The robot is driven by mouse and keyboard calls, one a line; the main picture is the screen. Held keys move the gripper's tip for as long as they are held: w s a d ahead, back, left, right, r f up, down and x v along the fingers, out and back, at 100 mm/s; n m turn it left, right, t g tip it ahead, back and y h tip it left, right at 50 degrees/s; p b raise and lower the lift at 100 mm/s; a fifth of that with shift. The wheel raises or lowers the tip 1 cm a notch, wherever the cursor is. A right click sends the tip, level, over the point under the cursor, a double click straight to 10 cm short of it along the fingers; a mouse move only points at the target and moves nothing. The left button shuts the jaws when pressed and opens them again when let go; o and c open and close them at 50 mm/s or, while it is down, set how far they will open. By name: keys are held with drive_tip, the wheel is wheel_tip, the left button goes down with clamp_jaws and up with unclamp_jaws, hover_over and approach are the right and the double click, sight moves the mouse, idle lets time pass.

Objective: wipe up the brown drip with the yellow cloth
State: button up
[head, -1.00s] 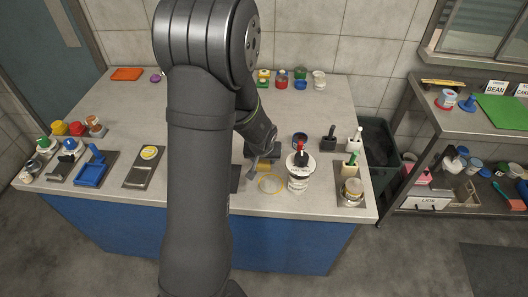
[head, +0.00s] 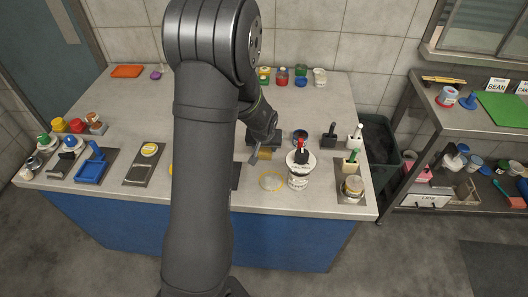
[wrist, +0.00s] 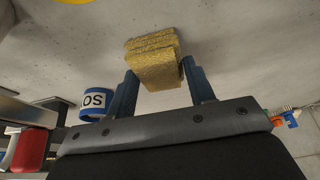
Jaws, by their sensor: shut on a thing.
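The yellow cloth (wrist: 152,62) is folded and pinched between the two blue-grey fingers of my gripper (wrist: 158,72) in the wrist view. In the head view the cloth (head: 265,154) shows as a small ochre patch at my gripper (head: 257,155), over the counter behind a thin yellow ring (head: 271,182). A small gap to the counter cannot be judged. I cannot make out a brown drip in either view; my arm hides part of the counter.
A dark holder (head: 329,135) and a white holder (head: 354,138) stand farther right. A blue tray (head: 91,172) lies at left. The counter's back middle is mostly clear.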

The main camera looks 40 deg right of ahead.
drive_tip(key=shift+w+d+r, duration=0.1)
drive_tip(key=shift+d+r, duration=0.05)
drive_tip(key=shift+r, duration=3.85)
drive_tip(key=shift+w, duration=0.1)
